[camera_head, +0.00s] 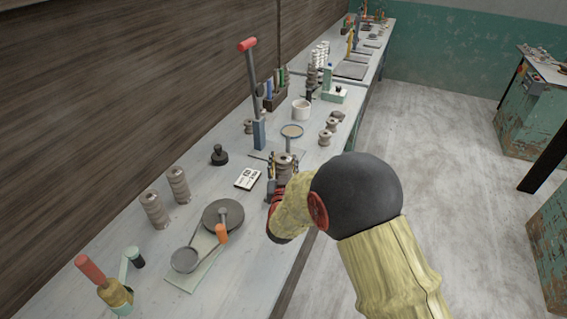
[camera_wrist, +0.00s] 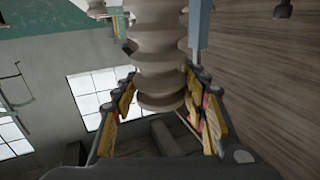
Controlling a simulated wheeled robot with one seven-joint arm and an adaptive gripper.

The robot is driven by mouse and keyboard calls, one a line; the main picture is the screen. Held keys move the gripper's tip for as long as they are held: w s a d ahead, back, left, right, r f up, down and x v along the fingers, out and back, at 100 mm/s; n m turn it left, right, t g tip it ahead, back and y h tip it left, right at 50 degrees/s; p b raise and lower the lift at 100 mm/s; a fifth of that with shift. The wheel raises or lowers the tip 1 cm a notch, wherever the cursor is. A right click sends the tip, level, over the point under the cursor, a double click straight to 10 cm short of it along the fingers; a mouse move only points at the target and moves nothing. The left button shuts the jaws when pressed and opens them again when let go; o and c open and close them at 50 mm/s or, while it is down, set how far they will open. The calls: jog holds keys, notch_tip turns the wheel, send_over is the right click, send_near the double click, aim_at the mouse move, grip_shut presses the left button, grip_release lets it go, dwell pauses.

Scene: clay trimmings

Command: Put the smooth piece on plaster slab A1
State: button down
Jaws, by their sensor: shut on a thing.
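My gripper (camera_wrist: 160,110) is shut on a grey-brown, spool-like clay piece (camera_wrist: 160,62) with rounded ridges. The fingers stand on both sides of its end in the wrist view. In the head view the held piece (camera_head: 285,162) looks upright near the bench's front edge, partly hidden by my gripper and arm. I cannot tell whether its base touches anything. Similar clay pieces stand at the left (camera_head: 154,209) and farther along the bench (camera_head: 325,137). No slab marking A1 is readable; flat grey slabs (camera_head: 351,70) lie far along the bench.
A blue-based lever tool with a red grip (camera_head: 248,46) rises behind the held piece. A dark round wheel (camera_head: 222,214), a white printed card (camera_head: 248,179), a black knob (camera_head: 219,155), a white cup (camera_head: 301,109) and a small round-topped stand (camera_head: 291,131) crowd the bench.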

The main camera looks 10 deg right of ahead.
jog(key=c, duration=1)
grip_release()
jog(key=shift+f, duration=0.15)
